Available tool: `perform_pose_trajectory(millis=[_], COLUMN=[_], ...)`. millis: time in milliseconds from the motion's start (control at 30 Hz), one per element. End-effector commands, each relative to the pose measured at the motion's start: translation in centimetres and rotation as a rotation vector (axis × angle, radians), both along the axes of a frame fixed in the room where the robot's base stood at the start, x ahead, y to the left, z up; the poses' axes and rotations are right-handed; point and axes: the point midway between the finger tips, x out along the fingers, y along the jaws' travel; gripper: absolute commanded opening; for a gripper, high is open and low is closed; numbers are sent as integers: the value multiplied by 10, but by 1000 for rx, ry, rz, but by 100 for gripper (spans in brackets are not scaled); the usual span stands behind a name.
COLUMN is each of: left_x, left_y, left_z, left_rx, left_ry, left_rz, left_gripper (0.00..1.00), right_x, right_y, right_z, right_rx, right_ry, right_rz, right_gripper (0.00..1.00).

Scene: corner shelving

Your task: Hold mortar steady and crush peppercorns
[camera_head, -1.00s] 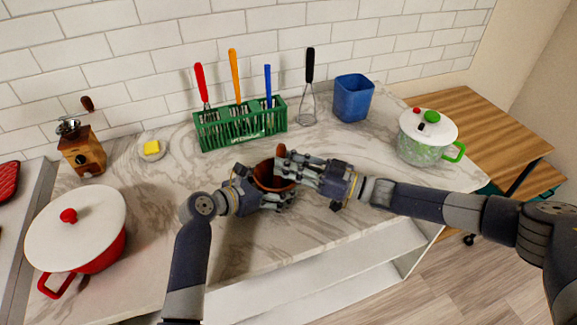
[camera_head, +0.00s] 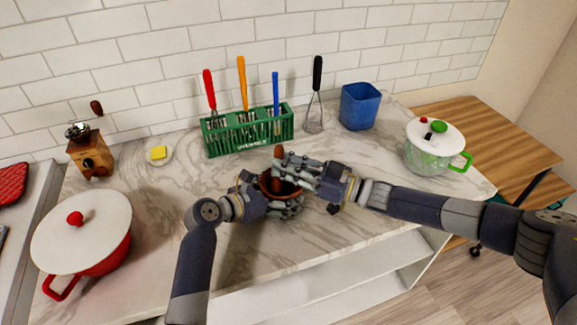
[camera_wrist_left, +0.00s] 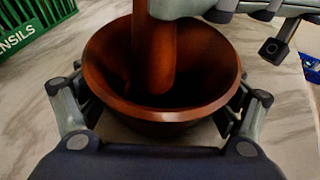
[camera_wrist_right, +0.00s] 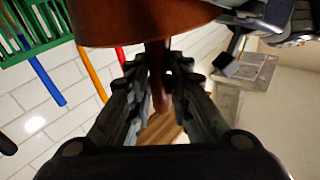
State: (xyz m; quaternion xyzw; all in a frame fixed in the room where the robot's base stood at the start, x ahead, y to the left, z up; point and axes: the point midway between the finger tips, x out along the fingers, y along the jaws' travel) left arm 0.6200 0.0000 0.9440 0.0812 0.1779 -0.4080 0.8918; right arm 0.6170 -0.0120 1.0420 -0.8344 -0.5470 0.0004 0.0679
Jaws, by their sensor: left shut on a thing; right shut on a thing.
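The brown mortar (camera_head: 266,184) stands on the marble counter, and its open bowl fills the middle of the left wrist view (camera_wrist_left: 108,98). My left gripper (camera_head: 276,198) is shut around the mortar, with fingers on both sides of it. The brown pestle (camera_head: 279,152) stands in the bowl; its lower end shows inside the mortar in the left wrist view (camera_wrist_left: 154,62). My right gripper (camera_head: 290,166) is shut on the pestle above the rim, and the pestle shows between its fingers in the right wrist view (camera_wrist_right: 160,92). I cannot make out peppercorns in the bowl.
A green utensil rack (camera_head: 250,133) stands behind the mortar, with a whisk (camera_head: 314,112) and blue cup (camera_head: 360,106) to its right. A red pot (camera_head: 85,235) is at the left, a green pot (camera_head: 432,152) at the right.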

Motion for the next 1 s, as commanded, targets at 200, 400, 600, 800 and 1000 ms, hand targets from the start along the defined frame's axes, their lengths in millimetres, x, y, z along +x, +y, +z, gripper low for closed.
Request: perform_pose_trajectory(millis=[200,400,600,800,1000], left_x=[0,0,0,0,0], left_y=[0,0,0,0,0], left_z=[1,1,1,1,1], left_rx=[-1,-1,-1,-1,-1], left_ry=[-1,-1,-1,-1,-1], left_rz=[0,0,0,0,0], left_gripper=[57,57,57,57,57], right_x=[0,0,0,0,0], right_y=[0,0,0,0,0], right_z=[-1,-8,-17,-25,-26], right_rx=[1,0,1,0,-3], right_ry=[0,0,0,0,1], right_rz=[0,-1,1,0,0], right_gripper=[0,0,0,0,0])
